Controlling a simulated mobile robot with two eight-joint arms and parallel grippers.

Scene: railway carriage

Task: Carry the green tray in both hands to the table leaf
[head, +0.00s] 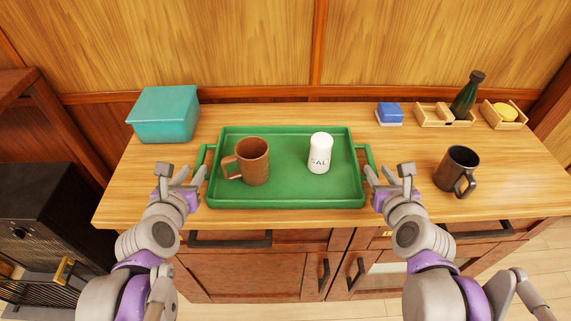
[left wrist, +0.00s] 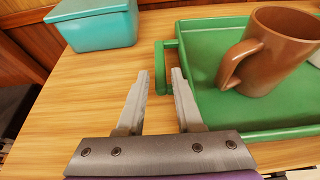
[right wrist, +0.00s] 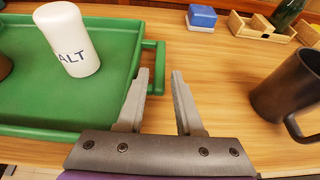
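The green tray (head: 290,188) lies on the wooden counter, with a bar handle at each short end. A brown mug (head: 252,161) and a white salt shaker (head: 320,153) stand upright on it. My left gripper (head: 186,174) is open at the tray's left handle (left wrist: 161,68); in the left wrist view its fingers (left wrist: 160,82) stand apart around the handle's near end. The table leaf is not identifiable.
A teal box (head: 164,115) stands left of the tray. A black mug (head: 457,171) stands to the right. A blue box (head: 390,113), wooden trays (head: 436,116), a green bottle (head: 467,97) and a yellow item (head: 504,111) are at the back right. A black stove (head: 40,225) is at left.

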